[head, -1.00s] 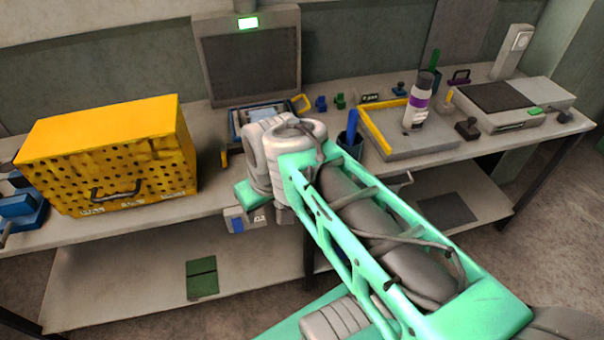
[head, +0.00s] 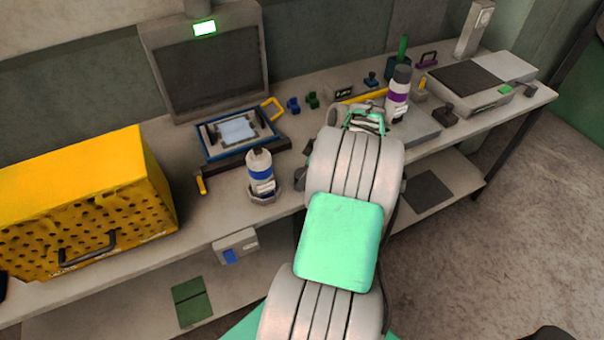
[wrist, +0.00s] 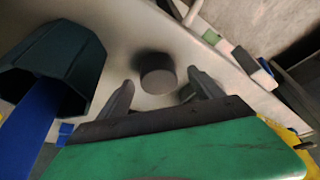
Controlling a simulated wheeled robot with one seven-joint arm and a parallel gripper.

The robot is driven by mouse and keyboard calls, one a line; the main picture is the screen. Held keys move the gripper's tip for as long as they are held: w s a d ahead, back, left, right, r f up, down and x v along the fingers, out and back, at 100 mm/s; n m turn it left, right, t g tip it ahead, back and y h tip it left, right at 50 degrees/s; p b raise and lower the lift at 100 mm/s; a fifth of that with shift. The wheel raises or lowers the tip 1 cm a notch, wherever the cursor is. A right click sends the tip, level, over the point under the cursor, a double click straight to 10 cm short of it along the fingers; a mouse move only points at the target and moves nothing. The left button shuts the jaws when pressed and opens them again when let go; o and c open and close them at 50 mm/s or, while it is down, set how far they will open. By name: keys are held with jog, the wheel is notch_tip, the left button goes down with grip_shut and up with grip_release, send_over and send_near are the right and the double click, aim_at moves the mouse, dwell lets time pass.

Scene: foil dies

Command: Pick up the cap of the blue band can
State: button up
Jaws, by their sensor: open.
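The blue band can (head: 261,173) stands upright near the bench's front edge in the head view, with a narrow dark top and no broad cap on it. In the wrist view a short grey round cap (wrist: 157,74) rests on the pale bench top. My gripper (wrist: 162,84) is open, its two fingers to either side of the cap in the picture and nothing held. I cannot tell how far the fingertips are above it.
A dark green cup with a blue handle (wrist: 42,115) stands close left of my gripper in the wrist view. A purple band can (head: 397,95) stands capped on the right. A yellow perforated box (head: 90,200) and a framed tray (head: 212,150) are on the left.

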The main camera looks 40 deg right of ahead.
jog(key=shift+x, duration=0.95)
jog(key=shift+w+r, duration=0.1)
jog(key=shift+w, duration=0.05)
jog(key=c, duration=1.5)
jog(key=shift+r, duration=0.15)
